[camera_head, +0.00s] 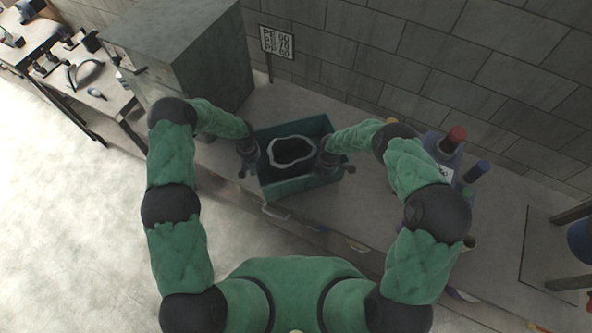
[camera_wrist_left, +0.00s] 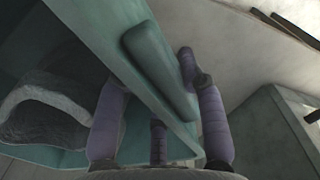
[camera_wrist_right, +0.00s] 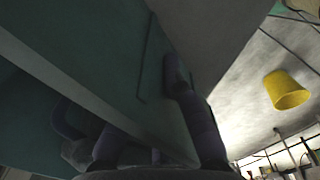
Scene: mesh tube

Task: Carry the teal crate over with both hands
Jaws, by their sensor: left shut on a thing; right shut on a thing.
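The teal crate (camera_head: 303,188) is in front of me at the worktop in the head view; I cannot tell whether it rests on the top or hangs just above it. A dark thing with a pale grey wavy rim (camera_head: 292,152) sits inside it. My left gripper (camera_head: 247,158) is shut on the crate's left wall, its fingers on both sides of the wall in the left wrist view (camera_wrist_left: 155,105), beside a teal bar. My right gripper (camera_head: 328,160) is shut on the right wall, which crosses the right wrist view (camera_wrist_right: 110,80). The crate's underside is hidden.
A grey-green cabinet (camera_head: 185,50) stands left of the crate. A small lettered sign (camera_head: 277,42) stands behind, before the block wall. A yellow cup-like thing (camera_wrist_right: 287,90) shows in the right wrist view.

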